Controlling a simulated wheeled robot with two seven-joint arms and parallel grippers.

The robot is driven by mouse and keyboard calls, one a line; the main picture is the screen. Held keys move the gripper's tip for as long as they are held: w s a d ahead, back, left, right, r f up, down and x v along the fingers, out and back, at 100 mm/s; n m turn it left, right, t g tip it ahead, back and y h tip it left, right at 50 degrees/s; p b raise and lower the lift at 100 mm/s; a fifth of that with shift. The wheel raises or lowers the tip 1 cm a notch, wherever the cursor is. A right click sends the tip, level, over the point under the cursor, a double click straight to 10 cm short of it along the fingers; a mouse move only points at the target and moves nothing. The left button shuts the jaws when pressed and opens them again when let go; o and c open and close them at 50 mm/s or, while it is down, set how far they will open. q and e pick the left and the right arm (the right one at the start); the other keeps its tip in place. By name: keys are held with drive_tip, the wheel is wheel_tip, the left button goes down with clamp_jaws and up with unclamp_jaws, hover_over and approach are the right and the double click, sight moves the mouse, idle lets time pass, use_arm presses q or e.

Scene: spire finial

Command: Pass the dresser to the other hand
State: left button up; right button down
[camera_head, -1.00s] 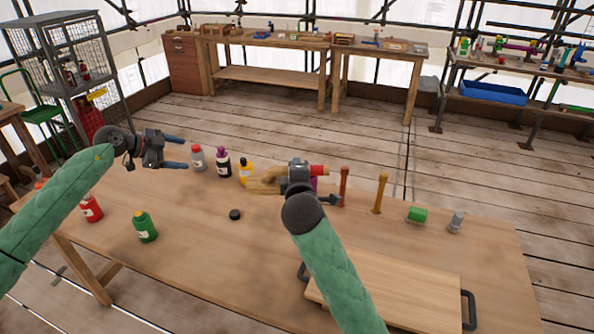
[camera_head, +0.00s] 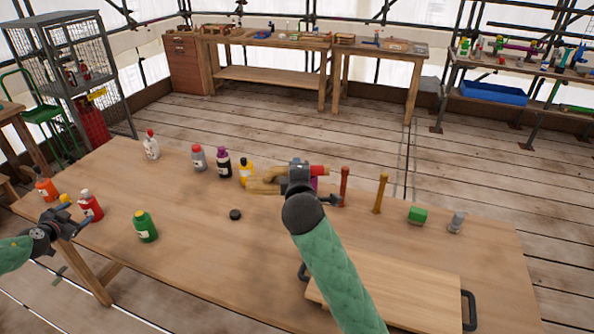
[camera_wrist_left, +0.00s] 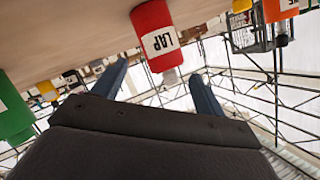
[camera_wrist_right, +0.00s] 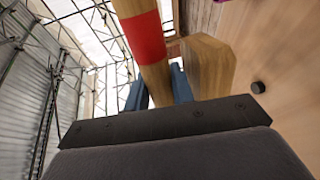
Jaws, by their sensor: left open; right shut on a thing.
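The dresser is a pale wooden tool (camera_head: 264,184) with a red band on its handle; it also shows large in the right wrist view (camera_wrist_right: 208,65). My right gripper (camera_head: 300,174) is shut on it above the table's middle; its fingers partly hide it. My left gripper (camera_head: 76,222) is open and empty low at the table's left edge, well apart from the dresser. A red bottle (camera_head: 91,206) is close by it; in the left wrist view the bottle (camera_wrist_left: 165,40) shows in line with the gap between the fingers. I cannot tell whether they touch.
A green bottle (camera_head: 145,227), an orange bottle (camera_head: 46,190) and several others stand on the table's left and back. A black puck (camera_head: 235,214) lies mid-table. Two upright wooden tools (camera_head: 380,194), a green block (camera_head: 417,215) and a wooden board (camera_head: 400,295) are at right.

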use_arm(q)
drive_tip(key=s+a+f+n+y, duration=0.3)
drive_tip(key=s+a+f+y, duration=0.3)
drive_tip(key=a, duration=0.4)
drive_tip(key=s+d+f+g, duration=0.2)
drive_tip(key=s+f, duration=0.3)
drive_tip(key=f, duration=0.1)
drive_tip(key=s+d+f+n+g+h, duration=0.15)
drive_tip(key=s+d+f, duration=0.45)
drive_tip(key=d+f, duration=0.9)
drive_tip(key=s+d+f+g+h, duration=0.1)
drive_tip(key=s+d+f+g, duration=0.35)
drive_tip(key=d+f, duration=1)
drive_tip(key=s+d+f+g+h, duration=0.1)
drive_tip(key=s+d+f, duration=0.2)
drive_tip(key=s+d, duration=0.6)
drive_tip(key=s+d+f+g+h, duration=0.2)
drive_tip(key=s+d, duration=0.7)
drive_tip(key=d, duration=0.5)
drive_tip(key=s+d+f+g+h, duration=0.1)
drive_tip(key=s+d+f, duration=0.3)
drive_tip(key=s+d, duration=0.6)
drive_tip(key=shift+d+f+g, duration=0.25)
drive_tip(key=shift+d+g, duration=0.15)
drive_tip(key=shift+d, duration=0.35)
drive_tip(key=shift+s, duration=0.1)
